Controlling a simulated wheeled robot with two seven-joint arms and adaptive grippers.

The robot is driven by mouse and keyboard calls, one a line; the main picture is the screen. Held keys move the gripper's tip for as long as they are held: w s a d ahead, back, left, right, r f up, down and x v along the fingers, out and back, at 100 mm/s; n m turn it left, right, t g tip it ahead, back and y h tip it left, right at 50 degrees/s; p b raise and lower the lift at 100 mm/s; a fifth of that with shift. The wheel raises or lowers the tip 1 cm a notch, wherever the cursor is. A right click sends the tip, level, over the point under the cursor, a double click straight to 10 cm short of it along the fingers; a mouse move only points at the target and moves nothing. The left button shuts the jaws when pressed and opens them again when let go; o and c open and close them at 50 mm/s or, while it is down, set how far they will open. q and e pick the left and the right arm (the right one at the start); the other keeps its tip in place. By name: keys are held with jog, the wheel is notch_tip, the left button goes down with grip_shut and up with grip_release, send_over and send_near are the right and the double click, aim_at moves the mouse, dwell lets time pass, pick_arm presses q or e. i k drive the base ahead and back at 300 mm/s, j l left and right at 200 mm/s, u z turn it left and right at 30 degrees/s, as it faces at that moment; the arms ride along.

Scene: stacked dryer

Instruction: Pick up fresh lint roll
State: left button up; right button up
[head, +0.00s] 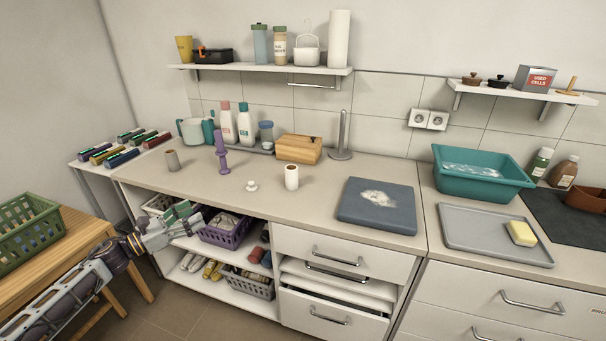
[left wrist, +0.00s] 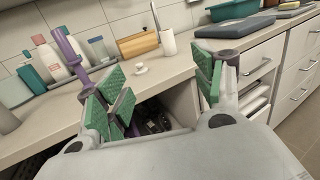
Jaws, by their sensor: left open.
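The white lint roll (head: 291,177) stands upright on the counter, right of a small white knob-like piece (head: 251,186). In the left wrist view the white roll (left wrist: 169,43) is near the top, beyond the fingers. A grey-beige roll (head: 172,160) stands farther left on the counter. A purple handle-like stand (head: 221,152) is upright between them. My left gripper (head: 188,218) is open and empty, in front of the counter's left part by the open shelves. Its green-padded fingers are spread wide in the left wrist view (left wrist: 160,90). My right gripper is not seen.
A blue-grey board (head: 377,206) with white fluff lies right of the roll. A wooden box (head: 298,148) and a grey upright holder (head: 342,137) are behind it. A lower drawer (head: 330,312) is partly pulled out. The counter in front of the white roll is clear.

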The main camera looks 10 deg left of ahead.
aim_at(292, 175)
jog(key=i+l, duration=0.7)
jog(key=i, duration=0.05)
